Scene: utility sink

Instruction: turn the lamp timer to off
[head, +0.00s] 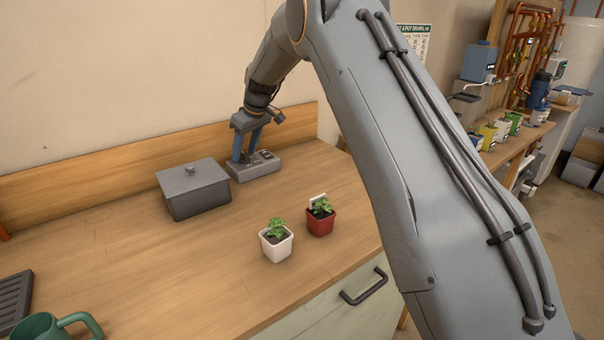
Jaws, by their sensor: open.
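A low grey box (260,170), which looks like the lamp timer, sits at the back of the wooden counter against the backboard. It has a small dark panel on its top at the right. My gripper (244,158) points down over the left part of this box, with its two fingers apart. The fingertips are at or just above the top of the box; I cannot tell whether they touch it. A knob or switch between the fingers is too small to make out, and so is its setting.
A grey lidded box (193,188) stands just left of the timer. A white pot (276,247) and a red pot (320,222) with plants stand near the front edge. The middle counter is clear.

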